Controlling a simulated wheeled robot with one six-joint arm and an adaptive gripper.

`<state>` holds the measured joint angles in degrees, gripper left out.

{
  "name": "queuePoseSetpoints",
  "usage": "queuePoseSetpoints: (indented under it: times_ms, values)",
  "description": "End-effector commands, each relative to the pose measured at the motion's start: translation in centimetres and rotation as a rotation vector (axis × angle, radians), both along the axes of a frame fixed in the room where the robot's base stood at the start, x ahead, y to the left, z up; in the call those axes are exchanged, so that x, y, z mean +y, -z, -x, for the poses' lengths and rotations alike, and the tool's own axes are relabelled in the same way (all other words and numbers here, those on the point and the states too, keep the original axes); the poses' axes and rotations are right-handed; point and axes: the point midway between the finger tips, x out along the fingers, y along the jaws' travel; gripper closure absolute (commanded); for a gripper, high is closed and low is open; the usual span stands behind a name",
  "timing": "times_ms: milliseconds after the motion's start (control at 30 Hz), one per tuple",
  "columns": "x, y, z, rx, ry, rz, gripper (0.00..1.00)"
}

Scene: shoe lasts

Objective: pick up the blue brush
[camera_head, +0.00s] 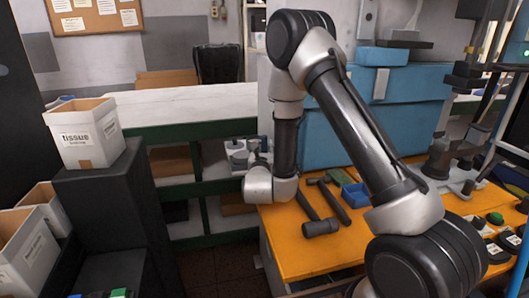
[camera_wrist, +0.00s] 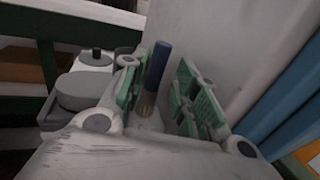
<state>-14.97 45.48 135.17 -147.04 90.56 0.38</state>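The blue brush (camera_wrist: 158,66) stands nearly upright in the wrist view, blue handle up and pale bristles down. It shows between the two green-padded fingers of my gripper (camera_wrist: 162,78). The fingers are apart. The brush is close to the left finger, with a gap to the right one; I cannot tell whether it touches the left pad. In the head view my gripper (camera_head: 257,159) is small and partly hidden behind my wrist, beside the orange table's far left corner. I cannot make out the brush clearly there.
Grey rounded parts (camera_wrist: 84,88) stand left of my gripper. A pale wall or panel (camera_wrist: 225,45) rises close on the right. The orange table (camera_head: 290,250) carries hammers (camera_head: 321,228) and a blue bin (camera_head: 356,194). A blue cabinet (camera_head: 335,140) stands behind it. A tissue box (camera_head: 90,140) is left.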

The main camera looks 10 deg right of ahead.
Motion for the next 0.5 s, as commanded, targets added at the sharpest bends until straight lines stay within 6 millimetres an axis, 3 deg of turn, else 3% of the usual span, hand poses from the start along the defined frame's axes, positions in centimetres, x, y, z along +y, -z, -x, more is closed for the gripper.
queuePoseSetpoints:
  times_ms: [233, 500]
  values:
    - [-1.0, 0.0, -3.5, -0.001, 0.001, -0.001, 0.70]
    - [-1.1, 0.0, -3.9, 0.001, 0.000, 0.001, 0.70]
